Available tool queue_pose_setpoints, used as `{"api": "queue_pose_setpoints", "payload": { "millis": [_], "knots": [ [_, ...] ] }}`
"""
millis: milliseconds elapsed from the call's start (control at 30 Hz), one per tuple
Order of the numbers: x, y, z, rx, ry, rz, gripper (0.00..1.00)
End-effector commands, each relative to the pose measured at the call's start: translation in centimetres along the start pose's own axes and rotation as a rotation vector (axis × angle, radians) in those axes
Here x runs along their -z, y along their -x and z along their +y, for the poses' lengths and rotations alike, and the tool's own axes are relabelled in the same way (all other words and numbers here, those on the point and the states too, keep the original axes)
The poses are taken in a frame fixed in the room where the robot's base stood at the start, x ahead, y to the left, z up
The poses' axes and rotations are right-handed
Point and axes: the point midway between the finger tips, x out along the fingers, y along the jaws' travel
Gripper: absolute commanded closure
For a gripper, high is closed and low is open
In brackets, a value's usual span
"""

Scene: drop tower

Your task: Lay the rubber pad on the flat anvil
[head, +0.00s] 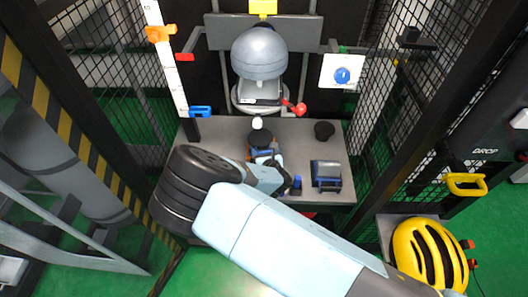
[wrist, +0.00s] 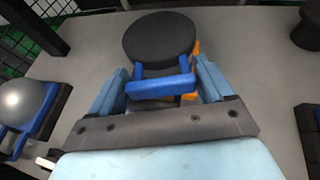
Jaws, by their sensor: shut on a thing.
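My gripper (wrist: 160,88) is shut on a blue handle (wrist: 150,87), which joins a round black disc that looks like the rubber pad (wrist: 160,38). The disc lies flat-side up just beyond the fingers. In the head view the black disc (head: 260,138) is over the middle of the grey table, below the grey headform (head: 259,53). A bit of orange shows beside the disc in the wrist view (wrist: 193,70). I cannot make out the flat anvil for sure; whatever is under the disc is hidden. I cannot tell whether the disc touches anything below.
A dark cup-like piece (head: 324,130) and a blue-and-grey block (head: 326,175) stand on the table's right. A grey dome with blue handles (wrist: 25,105) is at left in the wrist view. Mesh cage walls flank the table. A yellow helmet (head: 430,253) sits at lower right.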

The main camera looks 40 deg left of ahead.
Motion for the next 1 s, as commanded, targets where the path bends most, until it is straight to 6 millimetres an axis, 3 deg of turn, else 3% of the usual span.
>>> {"api": "queue_pose_setpoints", "payload": {
  "millis": [33,67,233,500,667,1000],
  "knots": [
    [-0.1,0.0,0.0,0.000,-0.001,-0.002,0.65],
    [-0.1,0.0,0.0,0.000,-0.001,-0.002,0.18],
    [-0.1,0.0,0.0,0.000,0.000,-0.001,0.02],
    [0.0,0.1,-0.1,0.001,0.001,0.001,0.00],
    [0.0,1.2,0.0,0.000,0.001,0.001,0.00],
    [0.1,7.5,0.1,0.000,0.002,0.001,0.00]
  ]
}}
